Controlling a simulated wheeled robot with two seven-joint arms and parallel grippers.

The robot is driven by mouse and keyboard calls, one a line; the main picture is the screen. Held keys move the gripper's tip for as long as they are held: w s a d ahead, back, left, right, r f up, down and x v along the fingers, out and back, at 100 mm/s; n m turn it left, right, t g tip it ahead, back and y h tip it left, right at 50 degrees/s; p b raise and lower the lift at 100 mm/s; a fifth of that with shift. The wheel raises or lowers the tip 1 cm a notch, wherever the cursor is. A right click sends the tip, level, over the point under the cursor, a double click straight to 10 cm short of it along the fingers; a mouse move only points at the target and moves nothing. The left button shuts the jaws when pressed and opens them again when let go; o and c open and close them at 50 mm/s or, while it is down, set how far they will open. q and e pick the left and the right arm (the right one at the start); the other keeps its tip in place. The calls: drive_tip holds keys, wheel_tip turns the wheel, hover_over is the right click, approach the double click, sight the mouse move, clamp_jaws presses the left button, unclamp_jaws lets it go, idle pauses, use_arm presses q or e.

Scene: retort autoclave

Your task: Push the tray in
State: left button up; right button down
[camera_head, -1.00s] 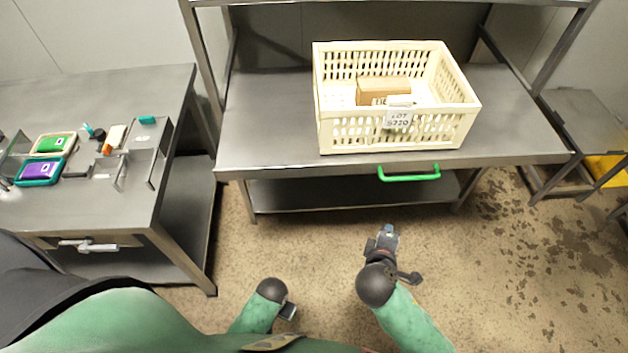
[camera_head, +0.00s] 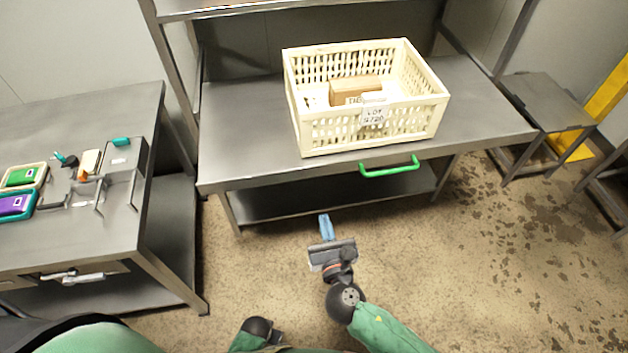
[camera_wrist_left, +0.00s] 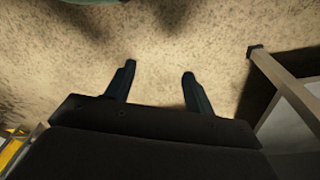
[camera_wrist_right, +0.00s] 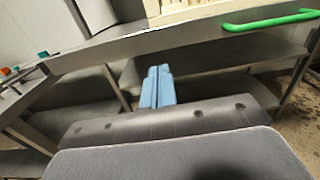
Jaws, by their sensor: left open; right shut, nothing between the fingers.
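The tray is a steel shelf top (camera_head: 245,125) with a green handle (camera_head: 389,167) on its front edge, and it carries a cream slatted crate (camera_head: 330,135) marked with a lot label. The green handle also shows at the upper right in the right wrist view (camera_wrist_right: 270,20). My right gripper (camera_head: 325,222) is shut and empty, with blue fingertips, in front of and below the front edge, left of the handle and apart from it. My left gripper (camera_wrist_left: 157,80) is open and empty, pointing at the floor; in the head view only part of that arm shows at the bottom.
A steel side table (camera_head: 90,225) stands at the left with coloured trays and small tools on it. A lower shelf (camera_head: 320,195) lies under the steel top. A small steel stand (camera_head: 540,100) and yellow parts are at the right. The floor in front is clear.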

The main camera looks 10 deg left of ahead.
drive_tip(key=p, duration=0.5)
approach(312, 172)
drive_tip(key=x, duration=0.5)
drive_tip(key=shift+w, duration=0.2)
use_arm(q)
drive_tip(key=s+a+f, duration=0.2)
drive_tip(key=f, duration=0.3)
drive_tip(key=s+a+f, duration=0.1)
drive_tip(key=f, duration=0.4)
drive_tip(key=shift+s+a+f+t, duration=0.3)
drive_tip(key=shift+s+a+t, duration=0.05)
drive_tip(key=shift+a+t, duration=0.05)
use_arm(e)
drive_tip(key=shift+w+a+f, duration=0.1)
drive_tip(key=shift+w+a, duration=0.1)
drive_tip(key=shift+w, duration=0.5)
drive_tip(key=shift+w, duration=0.1)
